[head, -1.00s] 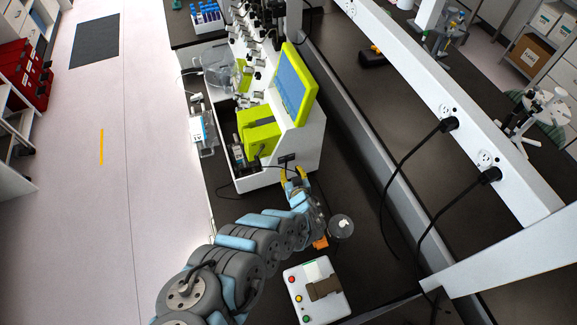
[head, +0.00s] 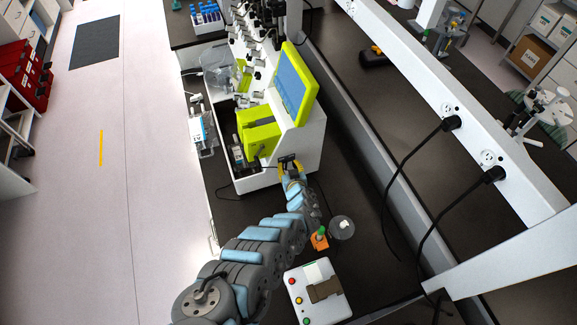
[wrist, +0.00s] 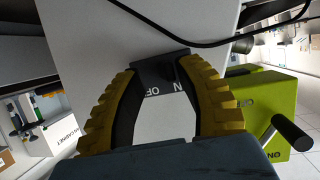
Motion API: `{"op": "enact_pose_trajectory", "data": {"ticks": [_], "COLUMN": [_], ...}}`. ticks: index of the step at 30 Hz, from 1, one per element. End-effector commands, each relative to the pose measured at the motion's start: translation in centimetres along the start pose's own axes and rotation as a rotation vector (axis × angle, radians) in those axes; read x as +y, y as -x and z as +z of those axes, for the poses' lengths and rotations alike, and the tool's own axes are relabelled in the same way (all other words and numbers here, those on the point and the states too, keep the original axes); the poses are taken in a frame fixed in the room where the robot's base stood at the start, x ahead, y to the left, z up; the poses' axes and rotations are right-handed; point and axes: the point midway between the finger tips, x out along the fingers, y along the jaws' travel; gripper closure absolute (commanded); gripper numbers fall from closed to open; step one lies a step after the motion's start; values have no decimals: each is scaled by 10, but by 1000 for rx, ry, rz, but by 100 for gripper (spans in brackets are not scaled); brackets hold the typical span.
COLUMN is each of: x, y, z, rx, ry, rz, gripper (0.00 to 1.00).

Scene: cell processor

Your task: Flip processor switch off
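The cell processor (head: 309,143) is a white machine with a lime-green screen housing on the bench. Its small black switch (wrist: 152,73) is on the white end face, with ON and OFF lettering upside down in the wrist view. A dark lever (wrist: 180,68) shows on the ON side. My gripper (wrist: 160,66) has yellow fingers with black inner pads. It is open, with one fingertip on each side of the switch; contact is unclear. In the head view my gripper (head: 290,165) is at the processor's lower front end, partly covering the switch.
A black cable (wrist: 165,38) crosses the white face close to the switch. A control box (head: 325,290) with coloured buttons, an orange piece (head: 319,240) and a clear round container (head: 341,228) sit near my arm. A lime-green part (wrist: 262,110) is right in the wrist view.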

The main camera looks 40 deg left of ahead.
Motion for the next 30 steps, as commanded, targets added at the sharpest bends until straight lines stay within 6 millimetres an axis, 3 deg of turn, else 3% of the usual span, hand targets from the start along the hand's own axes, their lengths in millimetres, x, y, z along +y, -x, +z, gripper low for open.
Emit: {"op": "enact_pose_trajectory", "data": {"ticks": [2,6,30], "x": [0,0,7], "y": [0,0,-2], "z": [0,0,0], "rx": [0,0,3], "ry": [0,0,48], "rz": [0,0,-112], "gripper": [65,100,100]}}
